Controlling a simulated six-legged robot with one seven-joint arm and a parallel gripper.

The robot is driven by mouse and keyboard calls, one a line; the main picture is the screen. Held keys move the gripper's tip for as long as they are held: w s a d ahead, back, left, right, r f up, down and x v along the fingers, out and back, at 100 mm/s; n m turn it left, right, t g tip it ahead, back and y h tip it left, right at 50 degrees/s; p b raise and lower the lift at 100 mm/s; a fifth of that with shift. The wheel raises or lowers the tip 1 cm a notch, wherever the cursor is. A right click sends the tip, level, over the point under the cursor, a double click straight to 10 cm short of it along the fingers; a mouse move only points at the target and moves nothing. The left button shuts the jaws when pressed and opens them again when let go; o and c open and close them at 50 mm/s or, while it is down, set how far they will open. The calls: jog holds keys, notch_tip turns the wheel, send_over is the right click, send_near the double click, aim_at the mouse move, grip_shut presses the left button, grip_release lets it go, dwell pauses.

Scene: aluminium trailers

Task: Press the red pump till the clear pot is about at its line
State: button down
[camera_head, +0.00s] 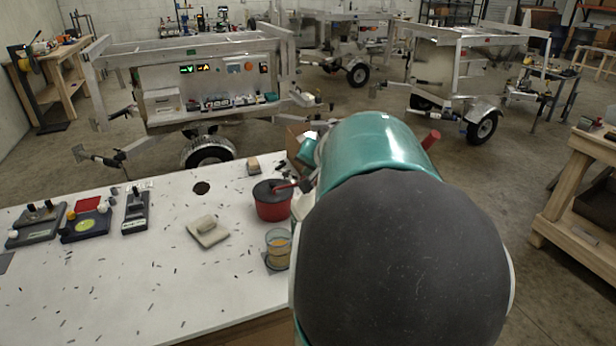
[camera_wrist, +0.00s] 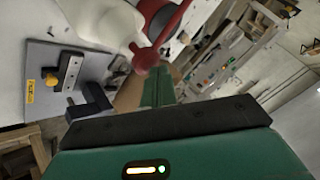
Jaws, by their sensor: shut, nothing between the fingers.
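The clear pot (camera_head: 278,250) stands at the table's front right edge with amber contents in it; its line is too small to make out. Behind it is a round red vessel (camera_head: 272,206) with a dark top and a bar ending near my arm. In the wrist view a red lever with a ball end (camera_wrist: 146,59) crosses in front of a white rounded body (camera_wrist: 104,24); I take it for the pump. My gripper (camera_wrist: 158,88) is shut and empty, its teal fingers just below the ball; contact cannot be told. In the head view my arm hides much of the pump.
On the white table, a beige block on a plate (camera_head: 208,231) and several small devices (camera_head: 85,221) stand to the left. Small dark bits are scattered about. A wooden bench (camera_head: 580,190) is at the right, and trailers (camera_head: 200,85) stand behind.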

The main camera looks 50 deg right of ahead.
jog(key=shift+f, duration=0.7)
dwell(0.4)
jog(key=shift+r, duration=1.5)
jog(key=shift+r, duration=0.15)
jog(key=shift+r, duration=2.4)
jog(key=shift+s, duration=0.1)
